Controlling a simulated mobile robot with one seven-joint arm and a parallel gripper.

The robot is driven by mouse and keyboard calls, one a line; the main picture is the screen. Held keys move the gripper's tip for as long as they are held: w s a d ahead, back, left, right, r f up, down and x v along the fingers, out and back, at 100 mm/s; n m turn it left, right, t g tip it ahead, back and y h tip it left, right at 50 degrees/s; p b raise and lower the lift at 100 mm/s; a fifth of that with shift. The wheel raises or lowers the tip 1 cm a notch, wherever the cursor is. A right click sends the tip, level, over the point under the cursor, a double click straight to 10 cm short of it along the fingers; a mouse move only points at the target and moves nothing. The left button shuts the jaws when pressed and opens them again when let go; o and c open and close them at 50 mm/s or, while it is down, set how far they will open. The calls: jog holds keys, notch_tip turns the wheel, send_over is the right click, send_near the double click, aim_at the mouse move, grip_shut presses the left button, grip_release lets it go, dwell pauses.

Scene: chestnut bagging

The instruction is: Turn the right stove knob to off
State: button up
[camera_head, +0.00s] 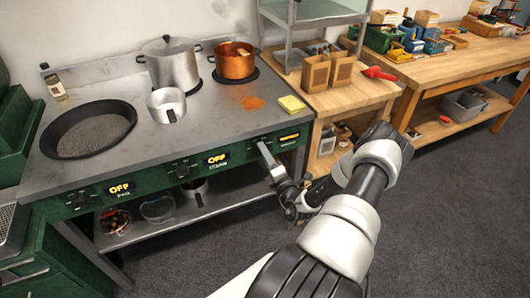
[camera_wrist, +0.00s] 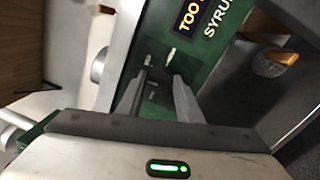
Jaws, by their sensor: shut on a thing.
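The stove's green front panel (camera_head: 150,179) carries several knobs with lit displays. The right display (camera_head: 290,137) glows orange; in the wrist view this display (camera_wrist: 190,16) begins "TOO", beside the label "SYRU", cut off by the frame edge. The left and middle displays read "OFF". My gripper (camera_head: 264,148) is at the panel just left of the right display. In the wrist view my gripper (camera_wrist: 160,78) has its fingers at the panel, shut on the right knob (camera_wrist: 155,75). The knob is mostly hidden between the fingers, so its angle cannot be told.
A copper pot (camera_head: 235,65) with orange-brown contents stands on the back right burner. A lower shelf (camera_head: 225,200) runs under the panel. A wooden bench (camera_head: 345,98) stands right of the stove.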

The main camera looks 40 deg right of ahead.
jog(key=shift+r+n+g+y+p, duration=0.2)
jog(key=shift+n+p, duration=0.7)
jog(key=shift+n, duration=3.5)
jog(key=shift+f+n+g+y+p, duration=0.1)
jog(key=shift+n+y+p, duration=0.5)
jog(key=shift+n, duration=3.8)
jog(key=shift+n+h, duration=0.3)
jog(key=o, duration=1)
jog(key=shift+r, duration=0.1)
jog(key=s+a, duration=0.1)
jog(key=s, duration=0.4)
jog(key=s+a, duration=0.1)
jog(key=s, duration=0.5)
jog(key=s+a, duration=0.1)
jog(key=s, duration=0.5)
jog(key=shift+s+p, duration=0.1)
jog(key=shift+p, duration=0.25)
jog(key=shift+r, duration=0.1)
